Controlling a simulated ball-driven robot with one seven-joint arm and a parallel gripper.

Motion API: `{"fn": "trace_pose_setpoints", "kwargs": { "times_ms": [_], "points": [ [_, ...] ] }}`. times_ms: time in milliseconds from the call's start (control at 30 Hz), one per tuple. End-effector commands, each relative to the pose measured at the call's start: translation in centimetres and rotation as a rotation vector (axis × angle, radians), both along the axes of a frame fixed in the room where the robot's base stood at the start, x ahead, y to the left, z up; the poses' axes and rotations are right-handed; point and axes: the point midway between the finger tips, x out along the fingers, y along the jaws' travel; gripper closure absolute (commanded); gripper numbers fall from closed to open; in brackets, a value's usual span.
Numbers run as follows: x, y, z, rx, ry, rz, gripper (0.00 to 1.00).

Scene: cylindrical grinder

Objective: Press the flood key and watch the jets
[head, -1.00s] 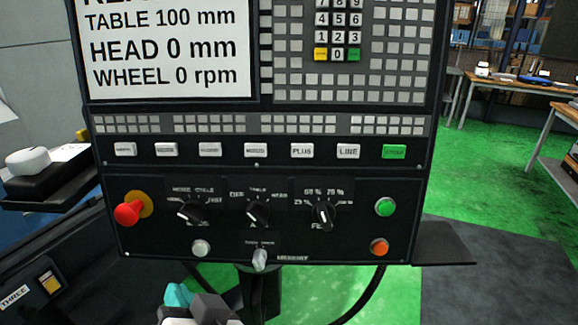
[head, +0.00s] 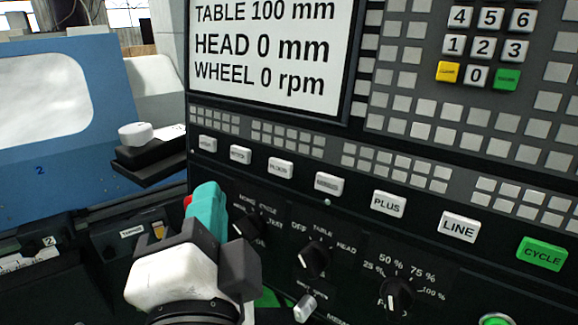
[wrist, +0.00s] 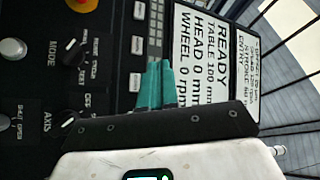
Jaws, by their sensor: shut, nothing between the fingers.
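A row of white keys runs across the black control panel (head: 355,230). The third key from the left (head: 280,168) seems to read FLOOD, but its small lettering is blurred. My gripper (head: 207,192) has teal fingers, pressed together and empty. In the head view it stands in front of the panel, below and left of that key. In the wrist view the fingers (wrist: 155,66) point at the panel, between the keys and the screen (wrist: 207,65); contact cannot be told. No jets show in either view.
The screen (head: 265,45) reads table 100 mm, head 0 mm, wheel 0 rpm. Knobs, including the table selector (head: 314,258), sit below the keys. A red stop button (wrist: 83,4) is near the wrist view's top edge. A blue machine cover (head: 70,110) stands left.

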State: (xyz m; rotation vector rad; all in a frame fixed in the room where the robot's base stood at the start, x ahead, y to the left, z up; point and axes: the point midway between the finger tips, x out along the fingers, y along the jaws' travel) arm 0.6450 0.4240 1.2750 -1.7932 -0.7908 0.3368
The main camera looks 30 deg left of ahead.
Motion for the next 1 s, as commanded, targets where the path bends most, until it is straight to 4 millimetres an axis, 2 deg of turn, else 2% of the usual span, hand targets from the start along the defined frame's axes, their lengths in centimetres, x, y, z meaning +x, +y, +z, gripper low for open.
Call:
{"fn": "trace_pose_setpoints", "kwargs": {
  "times_ms": [233, 700, 1000],
  "points": [
    [1.1, 0.0, -0.1, -0.005, 0.001, -0.002, 1.00],
    [6.9, -0.1, -1.3, -0.003, 0.001, -0.004, 1.00],
    [8.6, 0.0, -1.6, -0.002, -0.001, -0.001, 1.00]
  ]
}}
